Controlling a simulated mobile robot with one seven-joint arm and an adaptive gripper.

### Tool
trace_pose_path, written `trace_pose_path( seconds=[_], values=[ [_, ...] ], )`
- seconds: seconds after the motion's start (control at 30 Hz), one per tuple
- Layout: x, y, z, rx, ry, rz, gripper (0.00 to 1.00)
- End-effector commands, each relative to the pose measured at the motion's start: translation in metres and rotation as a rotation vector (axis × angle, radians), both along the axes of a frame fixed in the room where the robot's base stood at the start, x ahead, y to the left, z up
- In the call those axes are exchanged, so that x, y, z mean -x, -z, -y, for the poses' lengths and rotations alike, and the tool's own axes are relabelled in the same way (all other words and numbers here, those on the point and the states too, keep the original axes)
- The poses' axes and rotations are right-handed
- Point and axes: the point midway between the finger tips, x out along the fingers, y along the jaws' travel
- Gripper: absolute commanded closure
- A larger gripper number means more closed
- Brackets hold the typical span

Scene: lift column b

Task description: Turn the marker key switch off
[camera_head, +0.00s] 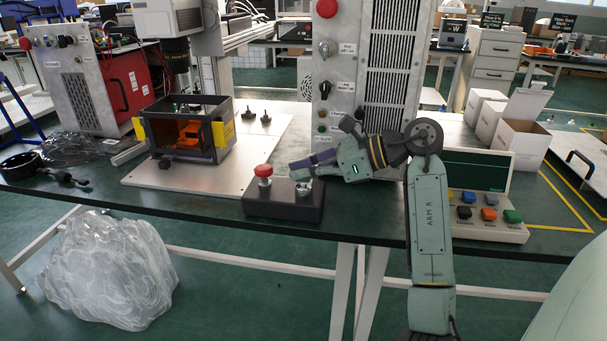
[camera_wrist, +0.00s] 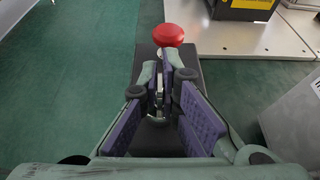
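A black control box (camera_head: 283,206) lies at the table's front edge, with a red mushroom button (camera_head: 263,172) on its left. A small silver key switch (camera_head: 304,187) sits on the box's right part, mostly hidden by my gripper. My gripper (camera_head: 297,176) reaches in from the right, low over the box. In the wrist view, the fingertips of my gripper (camera_wrist: 160,78) are close together with a thin silver piece between them, beyond which the red button (camera_wrist: 168,35) shows. The key's angle cannot be told.
A marking machine with an orange-windowed enclosure (camera_head: 190,131) stands on a pale plate (camera_head: 180,175) behind left. A grey cabinet (camera_head: 345,75) with knobs and a red button rises behind my gripper. A panel with coloured buttons (camera_head: 487,212) stands at right.

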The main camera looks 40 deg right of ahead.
Motion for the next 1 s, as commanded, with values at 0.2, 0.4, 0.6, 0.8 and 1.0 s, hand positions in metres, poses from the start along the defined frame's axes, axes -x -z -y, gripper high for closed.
trace_pose_path(
  seconds=[0.2,0.4,0.6,0.8,1.0],
  values=[
    [0.0002,0.0014,-0.0003,0.000,-0.032,-0.004,1.00],
    [0.0003,0.0016,-0.0005,0.000,-0.037,-0.005,1.00],
    [0.0004,0.0019,-0.0006,0.000,-0.036,-0.005,0.94],
    [0.0002,0.0013,-0.0004,0.000,-0.035,-0.004,0.80],
    [0.0000,0.0009,-0.0003,0.001,-0.033,-0.003,0.75]
  ],
)
